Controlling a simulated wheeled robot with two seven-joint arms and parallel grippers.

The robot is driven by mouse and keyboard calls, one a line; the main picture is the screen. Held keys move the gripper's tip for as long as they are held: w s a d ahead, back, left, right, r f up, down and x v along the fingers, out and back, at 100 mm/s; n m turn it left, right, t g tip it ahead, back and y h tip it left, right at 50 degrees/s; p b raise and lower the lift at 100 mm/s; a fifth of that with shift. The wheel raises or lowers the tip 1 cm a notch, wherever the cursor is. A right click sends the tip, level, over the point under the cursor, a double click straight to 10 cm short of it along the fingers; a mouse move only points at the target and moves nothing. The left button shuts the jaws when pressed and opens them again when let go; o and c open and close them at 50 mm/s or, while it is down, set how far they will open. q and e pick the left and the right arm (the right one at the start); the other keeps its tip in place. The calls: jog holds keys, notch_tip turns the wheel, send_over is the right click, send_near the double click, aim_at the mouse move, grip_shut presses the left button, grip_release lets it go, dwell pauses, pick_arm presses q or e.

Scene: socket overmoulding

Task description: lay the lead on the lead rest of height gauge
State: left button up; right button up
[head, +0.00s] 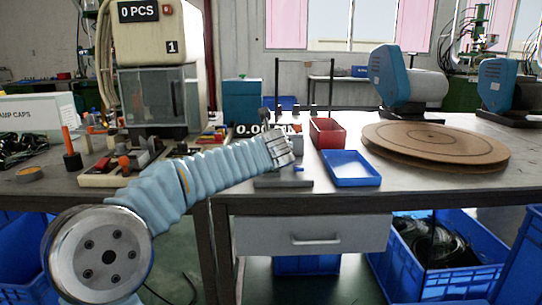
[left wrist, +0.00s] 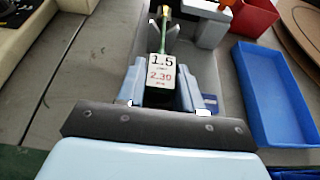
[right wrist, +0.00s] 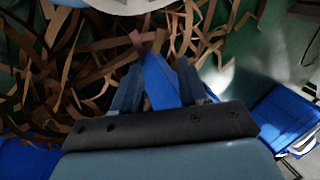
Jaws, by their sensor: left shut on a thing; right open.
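My left gripper (left wrist: 160,92) is shut on the lead (left wrist: 163,42), a thin green wire with a brass-coloured end pointing away from me. A white tag (left wrist: 161,73) reading 1.5 and 2.30 sits between the fingers. The lead passes over or in the grey forked lead rest (left wrist: 174,38) of the height gauge; I cannot tell whether it touches. In the head view the gauge's display (head: 262,130) is partly hidden behind my left gripper (head: 285,155). My right gripper (right wrist: 158,82) is open and empty, away from the bench.
A blue tray (head: 350,168) and a red bin (head: 327,132) stand right of the gauge. A round brown board (head: 435,143) lies farther right. A press (head: 155,70) stands at the back left. Brown strips (right wrist: 90,60) and blue surfaces show near my right gripper.

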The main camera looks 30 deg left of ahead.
pick_arm(q)
jog(key=o, duration=1)
jog(key=shift+f, duration=0.1)
jog(key=shift+o, duration=0.2)
jog(key=shift+r, duration=0.25)
jog(key=v, duration=1.2)
jog(key=shift+f, duration=0.15)
